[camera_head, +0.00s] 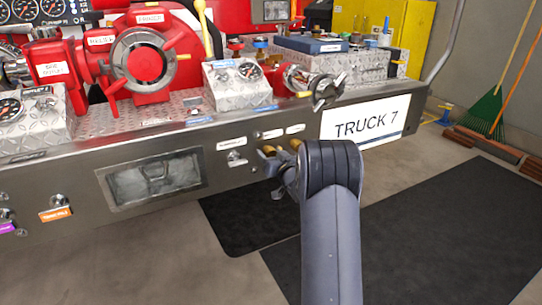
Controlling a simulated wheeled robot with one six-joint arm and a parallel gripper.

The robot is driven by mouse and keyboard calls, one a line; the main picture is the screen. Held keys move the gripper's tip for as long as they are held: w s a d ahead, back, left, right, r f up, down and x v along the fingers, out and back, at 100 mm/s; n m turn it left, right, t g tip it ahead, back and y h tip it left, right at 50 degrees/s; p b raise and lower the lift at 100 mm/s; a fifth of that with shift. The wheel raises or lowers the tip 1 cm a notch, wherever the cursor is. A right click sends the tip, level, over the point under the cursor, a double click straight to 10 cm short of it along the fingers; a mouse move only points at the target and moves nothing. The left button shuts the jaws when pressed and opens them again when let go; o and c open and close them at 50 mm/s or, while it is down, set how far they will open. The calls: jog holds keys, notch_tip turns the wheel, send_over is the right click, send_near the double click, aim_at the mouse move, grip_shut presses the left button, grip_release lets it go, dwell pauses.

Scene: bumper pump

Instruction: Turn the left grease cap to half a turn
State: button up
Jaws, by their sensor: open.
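Two brass-coloured caps stick out of the truck's steel bumper face, below two small white labels. The left grease cap (268,151) shows just above and left of my gripper. The right cap (295,144) shows at the top of my wrist. My gripper (268,174) is small, dark and open in front of the bumper, close to the left cap. I cannot tell whether its fingers touch the cap or stand around it. My wrist and forearm hide part of the bumper behind them.
A toggle switch (236,158) is on the bumper left of the caps. A TRUCK 7 sign (363,123) is at the right. A dark mat (430,235) lies on open floor at the right.

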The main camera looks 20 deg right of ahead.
jog(key=c, duration=1)
jog(key=shift+r+m+p, duration=0.25)
jog(key=shift+m+p, duration=0.35)
jog(key=shift+p, duration=0.5)
jog(key=shift+m+p, duration=0.7)
jog(key=shift+p, duration=0.1)
jog(key=shift+f+m, duration=0.25)
jog(key=shift+m, duration=0.15)
jog(key=o, duration=1)
jog(key=s+p, duration=0.2)
jog(key=s, duration=0.8)
jog(key=shift+s+p, duration=0.35)
jog(key=shift+s, duration=0.05)
jog(key=shift+d, duration=0.1)
